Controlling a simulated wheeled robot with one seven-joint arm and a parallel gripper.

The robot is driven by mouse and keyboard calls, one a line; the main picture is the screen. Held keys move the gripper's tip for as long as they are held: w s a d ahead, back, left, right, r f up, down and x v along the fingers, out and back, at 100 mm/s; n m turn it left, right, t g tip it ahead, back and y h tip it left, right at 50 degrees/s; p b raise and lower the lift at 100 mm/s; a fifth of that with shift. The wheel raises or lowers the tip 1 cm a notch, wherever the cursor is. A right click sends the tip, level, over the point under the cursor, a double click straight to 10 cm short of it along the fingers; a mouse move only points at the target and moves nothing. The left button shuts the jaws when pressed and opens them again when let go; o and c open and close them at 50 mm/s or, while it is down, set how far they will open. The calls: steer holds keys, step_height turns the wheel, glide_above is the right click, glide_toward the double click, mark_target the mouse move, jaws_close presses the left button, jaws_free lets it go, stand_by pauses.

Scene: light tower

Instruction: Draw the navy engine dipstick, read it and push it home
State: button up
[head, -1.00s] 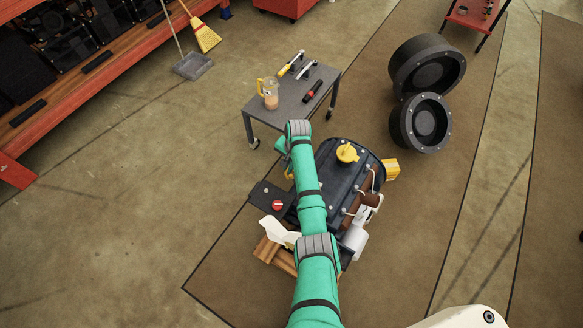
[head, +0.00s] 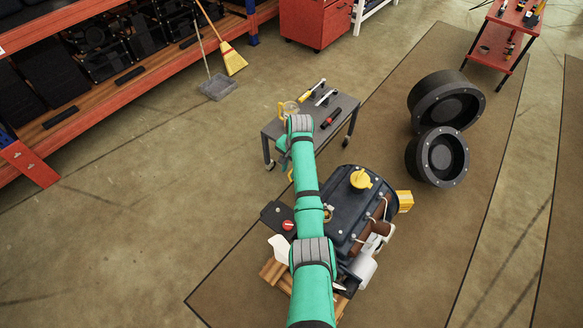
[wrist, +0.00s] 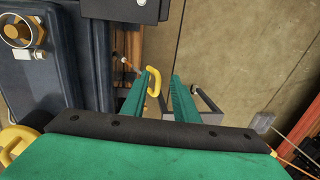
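The navy engine (head: 342,238) sits on a wooden pallet (head: 272,272) in the head view, partly hidden behind my green arm. In the wrist view its dark block (wrist: 75,75) fills the left side. A yellow loop handle (wrist: 154,78), which looks like the dipstick's, stands between my two green fingers, nearer the left one. My gripper (wrist: 160,88) is open, with a clear gap between the fingers. I cannot tell whether the loop touches the left finger. The dipstick's rod and tube are not clearly visible.
A grey cart (head: 328,118) behind the engine carries a jug (head: 289,108) and several tools. Black wheel-like parts (head: 447,100) stand to the right. A yellow filler cap (head: 361,179) tops the engine. The floor at left is mostly clear.

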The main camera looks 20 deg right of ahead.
steer(key=shift+w+d+r, duration=0.35)
steer(key=shift+r, duration=0.1)
step_height(320, 180, up, 10)
steer(key=s+d, duration=0.1)
steer(key=shift+s, duration=0.35)
steer(key=shift+r, duration=0.1)
steer(key=shift+w, duration=0.1)
